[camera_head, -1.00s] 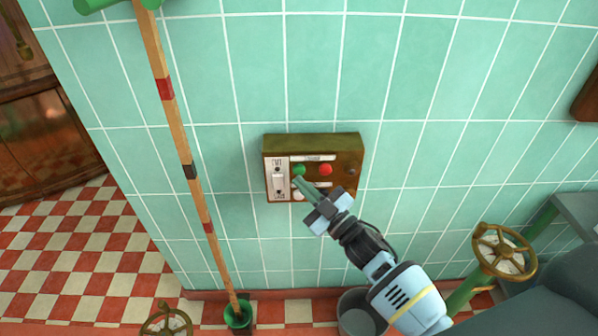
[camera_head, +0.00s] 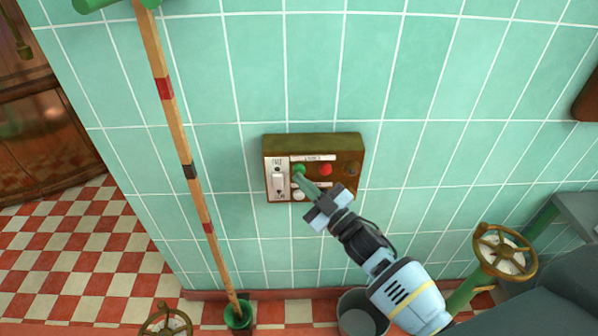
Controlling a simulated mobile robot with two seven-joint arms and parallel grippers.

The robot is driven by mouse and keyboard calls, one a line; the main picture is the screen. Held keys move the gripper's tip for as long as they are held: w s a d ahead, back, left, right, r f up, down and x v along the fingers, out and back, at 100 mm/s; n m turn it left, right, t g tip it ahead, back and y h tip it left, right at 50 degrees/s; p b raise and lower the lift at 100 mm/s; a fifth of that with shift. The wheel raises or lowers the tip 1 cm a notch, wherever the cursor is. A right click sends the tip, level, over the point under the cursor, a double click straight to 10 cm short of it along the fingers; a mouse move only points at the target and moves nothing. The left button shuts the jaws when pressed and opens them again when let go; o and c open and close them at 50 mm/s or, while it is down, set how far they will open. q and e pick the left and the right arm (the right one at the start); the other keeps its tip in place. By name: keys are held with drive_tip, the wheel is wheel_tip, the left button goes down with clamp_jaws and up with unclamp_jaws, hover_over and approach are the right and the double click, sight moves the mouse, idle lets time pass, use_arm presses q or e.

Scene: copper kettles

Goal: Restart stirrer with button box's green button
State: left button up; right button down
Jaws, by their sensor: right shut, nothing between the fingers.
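The button box (camera_head: 345,142), a brown metal box, is fixed to the tiled wall. Its green button (camera_head: 299,169) is at the upper left of the dark panel, with a red button (camera_head: 325,169) to its right. A white button (camera_head: 298,194) is below, partly hidden by the gripper. A pale switch plate is on the box's left side. My left gripper is not in view.
A wooden pole with coloured bands (camera_head: 190,172) leans left of the box, its foot in a green cup (camera_head: 238,315). A brass handwheel (camera_head: 504,251) is at the lower right. A grey bucket (camera_head: 358,322) stands below the arm. The wall around the box is clear.

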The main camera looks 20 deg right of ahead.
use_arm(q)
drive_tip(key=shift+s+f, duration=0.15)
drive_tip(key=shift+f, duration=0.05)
use_arm(e)
drive_tip(key=shift+w+d, duration=0.15)
drive_tip(key=shift+w, duration=0.3)
idle(0.5)
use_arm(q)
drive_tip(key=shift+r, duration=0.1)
use_arm(e)
drive_tip(key=shift+s, duration=0.2)
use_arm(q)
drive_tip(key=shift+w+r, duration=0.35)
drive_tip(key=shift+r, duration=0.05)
use_arm(e)
drive_tip(key=shift+s+a, duration=0.25)
drive_tip(key=shift+s, duration=0.4)
drive_tip(key=shift+s, duration=0.1)
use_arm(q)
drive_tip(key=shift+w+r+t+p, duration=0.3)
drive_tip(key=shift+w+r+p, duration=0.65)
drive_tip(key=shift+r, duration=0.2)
use_arm(e)
drive_tip(key=s, duration=0.2)
drive_tip(key=s+a, duration=0.1)
drive_tip(key=s, duration=0.1)
drive_tip(key=shift+s+a, duration=0.2)
drive_tip(key=shift+s, duration=0.15)
